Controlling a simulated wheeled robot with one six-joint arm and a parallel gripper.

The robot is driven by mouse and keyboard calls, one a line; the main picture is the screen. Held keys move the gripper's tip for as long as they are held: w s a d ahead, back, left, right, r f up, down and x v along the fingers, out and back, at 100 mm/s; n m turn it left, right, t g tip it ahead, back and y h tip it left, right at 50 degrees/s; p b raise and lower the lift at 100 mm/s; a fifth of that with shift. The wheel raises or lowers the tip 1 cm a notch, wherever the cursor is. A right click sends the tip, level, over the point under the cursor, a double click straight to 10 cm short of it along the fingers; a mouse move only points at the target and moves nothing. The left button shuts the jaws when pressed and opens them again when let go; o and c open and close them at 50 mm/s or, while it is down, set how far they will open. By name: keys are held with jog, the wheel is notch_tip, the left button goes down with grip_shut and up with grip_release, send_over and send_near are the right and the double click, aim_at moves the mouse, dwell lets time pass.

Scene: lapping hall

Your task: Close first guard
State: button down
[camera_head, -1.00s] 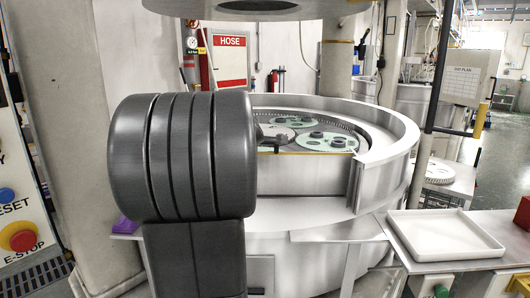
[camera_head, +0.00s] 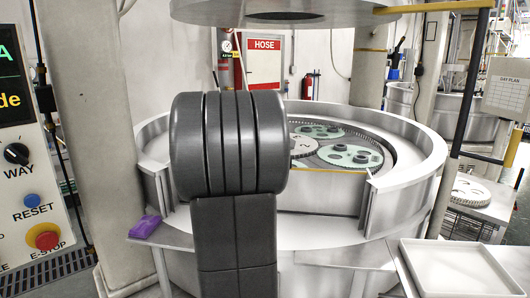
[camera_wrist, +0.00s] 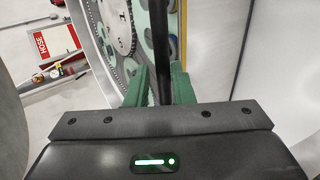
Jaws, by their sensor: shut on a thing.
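The lapping machine (camera_head: 310,225) stands in front of me with a curved metal guard wall (camera_head: 425,150) around its plate. The wall has a gap at the front, with one upright end (camera_head: 367,205) to the right of my arm and another to the left (camera_head: 160,190). My gripper (camera_wrist: 160,85) has green fingers shut on a dark upright bar (camera_wrist: 158,30) in the wrist view. I cannot tell for sure which guard the bar belongs to. In the head view my arm hides the gripper, the bar and part of the gap.
A control panel with an E-stop (camera_head: 44,237) and a pillar (camera_head: 85,130) stand at the left. A purple object (camera_head: 145,226) lies on the left ledge. A white tray (camera_head: 455,268) is at front right. Geared discs (camera_head: 350,157) lie on the plate. A round head (camera_head: 290,12) hangs above.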

jog(key=shift+w+r+t, duration=0.15)
jog(key=shift+r+t, duration=0.05)
jog(key=shift+r, duration=0.3)
jog(key=shift+w+r+t, duration=0.15)
jog(key=shift+r+t, duration=0.05)
jog(key=shift+r, duration=0.3)
jog(key=c, duration=1.4)
grip_release()
jog(key=shift+w+d+f, duration=0.15)
jog(key=shift+w+d, duration=0.05)
jog(key=shift+w+f, duration=0.15)
jog(key=shift+w, duration=0.05)
jog(key=shift+s, duration=0.1)
jog(key=b+v, duration=0.2)
jog(key=v, duration=1.1)
jog(key=shift+s, duration=0.2)
jog(key=p+x, duration=0.1)
jog(key=x, duration=0.9)
jog(key=shift+w+f, duration=0.25)
jog(key=shift+f, duration=0.05)
